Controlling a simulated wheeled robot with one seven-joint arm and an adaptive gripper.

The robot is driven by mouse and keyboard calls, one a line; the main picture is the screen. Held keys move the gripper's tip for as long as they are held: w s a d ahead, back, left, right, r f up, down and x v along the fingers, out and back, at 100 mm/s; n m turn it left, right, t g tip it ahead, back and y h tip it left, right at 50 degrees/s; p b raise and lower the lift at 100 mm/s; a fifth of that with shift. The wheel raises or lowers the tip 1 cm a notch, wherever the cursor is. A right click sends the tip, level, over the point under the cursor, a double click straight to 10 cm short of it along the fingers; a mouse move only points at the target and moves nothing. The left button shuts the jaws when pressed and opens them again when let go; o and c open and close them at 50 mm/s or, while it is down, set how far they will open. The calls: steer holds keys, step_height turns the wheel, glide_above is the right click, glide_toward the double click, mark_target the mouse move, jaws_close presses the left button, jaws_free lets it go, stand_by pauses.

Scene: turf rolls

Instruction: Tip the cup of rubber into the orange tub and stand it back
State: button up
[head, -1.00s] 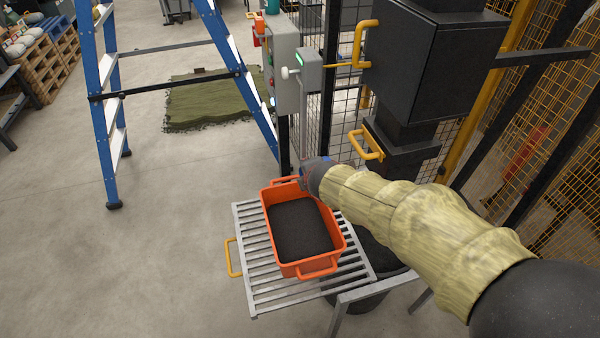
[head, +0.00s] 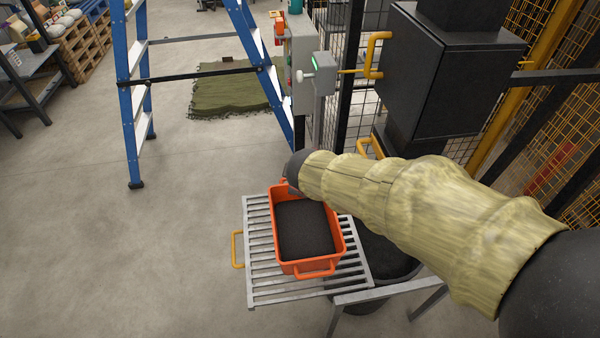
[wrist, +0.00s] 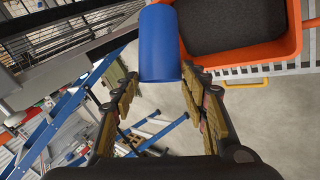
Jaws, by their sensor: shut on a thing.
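The orange tub (head: 338,243), with black rubber granules (head: 304,230) inside, sits on a slatted metal stand. It also fills the upper right of the wrist view (wrist: 290,52). The blue cup (wrist: 161,42) shows in the wrist view between the two fingers of my gripper (wrist: 166,88), which is shut on it. The cup is beside the tub's edge there. Its mouth and contents cannot be made out. In the head view my arm's end is at the tub's far edge, and the cup and fingers are hidden.
The slatted stand (head: 258,262) has bare slats around the tub. A dark bin of black granules (head: 385,258) stands to its right, under my arm. A grey control box (head: 318,75), a black machine (head: 445,75) and a blue ladder (head: 128,85) stand behind.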

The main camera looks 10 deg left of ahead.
steer(key=shift+w+d+r+y+p, duration=0.15)
steer(key=shift+d+r+y+p, duration=0.25)
steer(key=shift+p, duration=1.4)
steer(key=p, duration=0.3)
steer(key=shift+d+r+m+y+p, duration=0.1)
steer(key=shift+d+m+y+p, duration=0.2)
steer(key=p, duration=0.2)
steer(key=shift+w+d+p, duration=0.15)
steer(key=shift+d+p, duration=0.15)
steer(key=shift+p, duration=0.05)
steer(key=p, duration=0.1)
steer(key=y+p, duration=0.1)
steer(key=p, duration=0.1)
steer(key=shift+d+r+m+g+p, duration=0.2)
steer(key=shift+d+m+g+p, duration=0.1)
